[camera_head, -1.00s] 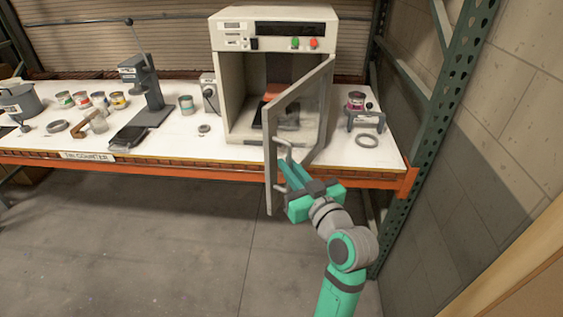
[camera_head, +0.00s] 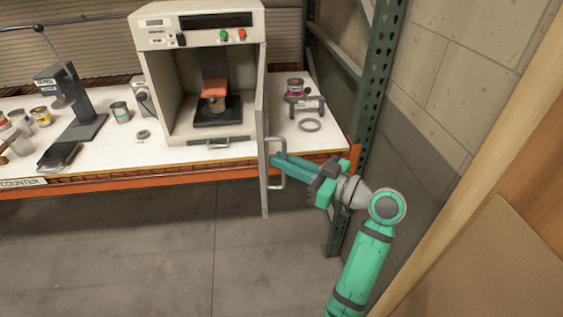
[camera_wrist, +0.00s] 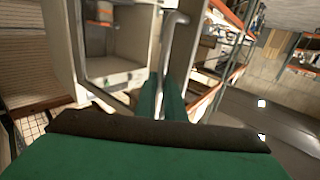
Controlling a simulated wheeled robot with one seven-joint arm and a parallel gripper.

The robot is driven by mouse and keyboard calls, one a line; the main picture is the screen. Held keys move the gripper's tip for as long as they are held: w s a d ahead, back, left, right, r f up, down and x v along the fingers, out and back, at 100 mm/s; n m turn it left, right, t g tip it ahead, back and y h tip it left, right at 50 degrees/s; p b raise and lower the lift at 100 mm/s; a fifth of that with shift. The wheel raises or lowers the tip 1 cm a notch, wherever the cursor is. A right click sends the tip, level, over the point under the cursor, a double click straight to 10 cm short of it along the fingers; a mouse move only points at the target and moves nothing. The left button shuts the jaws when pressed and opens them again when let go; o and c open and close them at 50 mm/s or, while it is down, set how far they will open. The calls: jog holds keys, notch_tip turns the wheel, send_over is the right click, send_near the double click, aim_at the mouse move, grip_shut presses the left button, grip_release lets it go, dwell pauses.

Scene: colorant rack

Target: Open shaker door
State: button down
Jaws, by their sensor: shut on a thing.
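The shaker (camera_head: 180,15) is a cream cabinet on the counter with a dark display and green and red buttons. Its door (camera_head: 262,115) stands swung out towards me, seen nearly edge-on, on the right side of the cabinet. The door has a pale bar handle (camera_head: 278,178). My gripper (camera_head: 277,160) is shut on the handle, and the wrist view shows its green fingers (camera_wrist: 162,98) at the handle bar (camera_wrist: 172,30).
A press (camera_head: 70,100) stands left. The floor in front is clear.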

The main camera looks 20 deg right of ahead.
jog(key=shift+w, duration=0.15)
jog(key=c, duration=1.9)
grip_release()
jog(key=shift+o, duration=0.3)
jog(key=v, duration=1)
jog(key=shift+s+d, duration=0.25)
jog(key=shift+s, duration=0.05)
jog(key=shift+f, duration=0.1)
